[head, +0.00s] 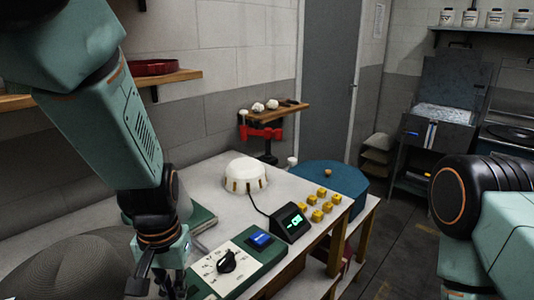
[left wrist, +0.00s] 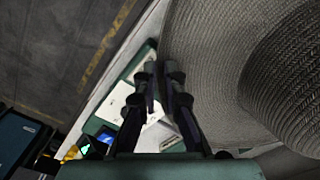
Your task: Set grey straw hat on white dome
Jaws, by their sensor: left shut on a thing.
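The grey straw hat (head: 72,268) lies at the lower left of the head view, cut off by the frame's edge. Its woven brim (left wrist: 210,85) and crown (left wrist: 290,85) fill the right of the left wrist view. My left gripper (head: 155,288) is at the hat's right edge; in the left wrist view its fingers (left wrist: 164,85) are shut on the brim edge. The white dome (head: 245,174) stands on the table to the right of and beyond the hat, with nothing on it. My right arm shows at the right edge, but its gripper is out of view.
A control panel with a black knob (head: 226,261) and blue button (head: 261,240) lies in front of the dome.

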